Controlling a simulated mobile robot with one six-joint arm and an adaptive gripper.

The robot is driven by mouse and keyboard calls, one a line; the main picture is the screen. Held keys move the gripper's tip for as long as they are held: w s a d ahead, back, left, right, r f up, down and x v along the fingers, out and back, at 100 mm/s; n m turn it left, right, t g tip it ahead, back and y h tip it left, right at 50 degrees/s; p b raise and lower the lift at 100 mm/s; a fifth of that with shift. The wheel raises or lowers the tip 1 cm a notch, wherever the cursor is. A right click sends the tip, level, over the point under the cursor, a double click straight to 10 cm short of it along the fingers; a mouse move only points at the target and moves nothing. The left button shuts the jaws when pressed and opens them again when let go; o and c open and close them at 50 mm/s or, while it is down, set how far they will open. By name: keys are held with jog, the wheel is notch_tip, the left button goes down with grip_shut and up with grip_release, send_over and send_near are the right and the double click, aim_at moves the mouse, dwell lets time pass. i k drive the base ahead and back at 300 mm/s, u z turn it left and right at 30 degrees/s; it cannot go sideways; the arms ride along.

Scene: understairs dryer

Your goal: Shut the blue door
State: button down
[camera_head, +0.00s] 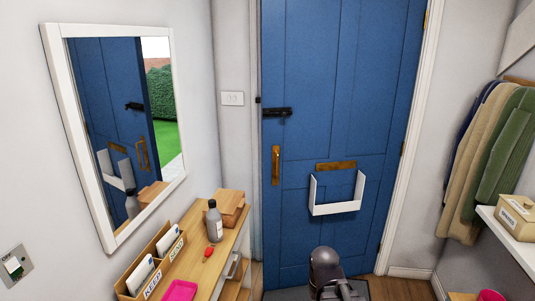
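The blue door (340,110) stands in front of me, with hinges along its right edge. In the mirror (110,235), hedge and lawn show past the door's free edge, so it stands open. Directly, its left edge overlaps the frame and hides the opening. A black latch (277,112) and an upright brass handle (276,165) sit near the left edge. A brass letter plate (336,166) and a white wire-like or panel letter catcher (336,209) are lower down. A dark part of my arm shows at the bottom centre, in front of the door; my gripper's fingers are not visible.
A wooden console (236,238) stands left of the door with a grey bottle (214,222), a wooden box (229,203) and a letter organizer (150,262). Coats (485,160) hang at right above a white shelf (505,242). Some wooden floor (400,289) is clear near the door's right side.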

aim_at(344, 72)
jog(key=z, duration=0.2)
jog(key=i, duration=1.1)
jog(key=z, duration=0.15)
